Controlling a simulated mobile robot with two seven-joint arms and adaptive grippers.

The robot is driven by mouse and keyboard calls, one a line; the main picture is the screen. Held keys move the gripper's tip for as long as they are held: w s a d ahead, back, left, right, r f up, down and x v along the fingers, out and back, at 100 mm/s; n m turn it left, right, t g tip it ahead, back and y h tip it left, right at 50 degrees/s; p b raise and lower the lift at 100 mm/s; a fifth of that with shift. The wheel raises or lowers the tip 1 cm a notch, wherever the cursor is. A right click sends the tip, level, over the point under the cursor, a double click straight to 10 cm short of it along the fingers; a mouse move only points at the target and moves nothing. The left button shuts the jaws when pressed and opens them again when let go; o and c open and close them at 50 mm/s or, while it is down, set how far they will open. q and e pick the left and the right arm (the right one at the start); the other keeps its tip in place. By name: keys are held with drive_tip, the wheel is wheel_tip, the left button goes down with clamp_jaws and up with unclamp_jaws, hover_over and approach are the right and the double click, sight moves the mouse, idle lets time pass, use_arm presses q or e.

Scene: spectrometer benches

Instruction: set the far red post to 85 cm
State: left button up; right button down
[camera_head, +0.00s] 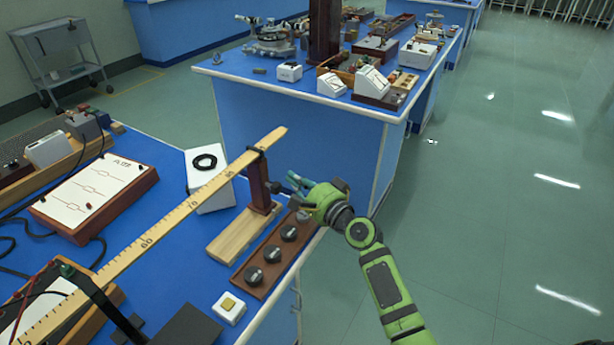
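The far red post (259,182) is a dark red upright on a pale wooden base (240,234), near the right edge of the blue bench. A black holder at its top meets the long wooden ruler (172,222), past the last number I can make out; the exact reading is too small to tell. My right gripper (291,183), green with teal fingers, is just right of the post with its fingers pointing left toward it. A small gap seems to lie between them. Whether the fingers are open or shut is unclear. My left gripper is not in view.
A wooden block with several dark knobs (272,254) sits right of the post's base. A white box with a black ring (210,182) stands behind the ruler. A white switch box (229,307) is in front. Open floor lies to the right.

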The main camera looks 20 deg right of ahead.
drive_tip(key=shift+s+a+r, duration=0.1)
drive_tip(key=shift+s+a, duration=0.5)
drive_tip(key=shift+a, duration=0.1)
